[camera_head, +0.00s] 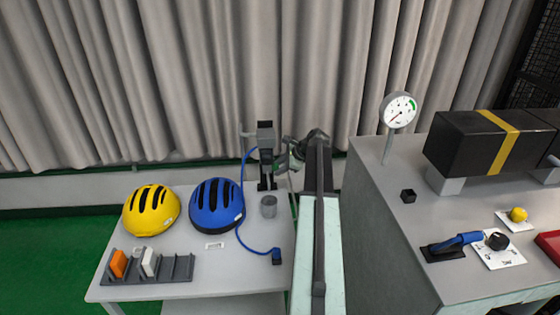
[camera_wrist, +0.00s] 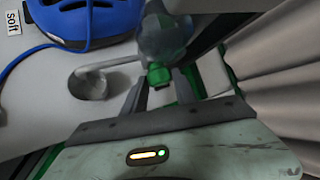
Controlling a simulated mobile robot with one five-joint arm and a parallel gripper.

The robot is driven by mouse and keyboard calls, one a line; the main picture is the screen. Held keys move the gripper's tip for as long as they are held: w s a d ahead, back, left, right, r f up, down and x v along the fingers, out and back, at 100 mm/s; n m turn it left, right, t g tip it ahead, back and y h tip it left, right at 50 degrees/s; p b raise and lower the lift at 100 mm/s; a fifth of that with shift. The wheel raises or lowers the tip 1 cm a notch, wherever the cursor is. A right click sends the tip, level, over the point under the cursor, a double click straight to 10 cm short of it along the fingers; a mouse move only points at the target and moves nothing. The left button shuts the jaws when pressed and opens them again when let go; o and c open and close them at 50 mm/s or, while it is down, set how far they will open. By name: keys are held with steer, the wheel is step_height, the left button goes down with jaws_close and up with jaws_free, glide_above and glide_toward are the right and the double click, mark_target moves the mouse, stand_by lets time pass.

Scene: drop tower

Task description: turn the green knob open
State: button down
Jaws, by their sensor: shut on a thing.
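The green knob (camera_wrist: 159,74) sits in the wrist view at the end of a dull blue-grey rounded body (camera_wrist: 166,36). My gripper (camera_wrist: 160,86) has one finger on each side of the knob and is shut on it. In the head view my gripper (camera_head: 290,157) is at a dark upright fixture (camera_head: 265,145) at the back right of the left table. There the knob is mostly hidden by my gripper, and its turn angle cannot be told.
The left table holds a yellow helmet (camera_head: 151,210), a blue helmet (camera_head: 216,206), a grey cup (camera_head: 268,206) and a slotted rack (camera_head: 175,270). A blue hose (camera_head: 241,225) runs from the fixture. A bench with a gauge (camera_head: 398,110) and a black box (camera_head: 480,140) stands right.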

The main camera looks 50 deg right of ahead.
steer(key=m+g+y, duration=0.1)
steer(key=g, duration=0.1)
steer(key=g+y+p, duration=0.1)
steer(key=g+y, duration=0.1)
steer(key=m+g+y, duration=0.1)
steer(key=g, duration=0.1)
steer(key=shift+w+d+m+y, duration=0.3)
steer(key=shift+d+y, duration=0.1)
steer(key=shift+a+r, duration=0.1)
stand_by(0.5)
steer(key=c, duration=1)
jaws_free()
steer(key=shift+o, duration=0.2)
